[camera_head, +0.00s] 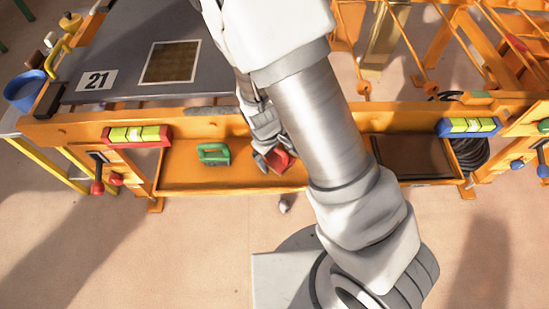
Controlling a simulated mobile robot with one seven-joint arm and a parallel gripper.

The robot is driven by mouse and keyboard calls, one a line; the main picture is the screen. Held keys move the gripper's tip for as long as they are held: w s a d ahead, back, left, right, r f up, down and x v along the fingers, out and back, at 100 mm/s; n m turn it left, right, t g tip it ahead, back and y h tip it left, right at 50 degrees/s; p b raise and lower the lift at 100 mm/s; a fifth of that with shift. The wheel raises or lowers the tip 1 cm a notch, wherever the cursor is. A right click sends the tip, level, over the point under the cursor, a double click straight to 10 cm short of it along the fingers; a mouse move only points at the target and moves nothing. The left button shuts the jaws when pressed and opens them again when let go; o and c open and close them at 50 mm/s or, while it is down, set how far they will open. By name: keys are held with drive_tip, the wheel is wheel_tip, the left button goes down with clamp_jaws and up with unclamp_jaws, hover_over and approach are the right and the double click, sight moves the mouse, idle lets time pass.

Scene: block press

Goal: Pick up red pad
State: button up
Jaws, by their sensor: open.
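The red pad (281,158) lies in the orange tray below the front edge of the press, near the middle of the picture. My gripper (268,160) is over the tray with its fingers at the left side of the red pad. It is open. My arm hides part of the gripper and the area right of the pad, so I cannot tell whether the fingers touch it or stand around it.
A green pad (213,154) lies in the same orange tray (180,180), left of the red pad. A red level (137,135) and a blue level (468,127) sit on the front beam. A dark plate (412,158) lies right of my arm. A blue bucket (24,92) stands far left.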

drive_tip(key=shift+f, duration=0.1)
drive_tip(key=c, duration=1.5)
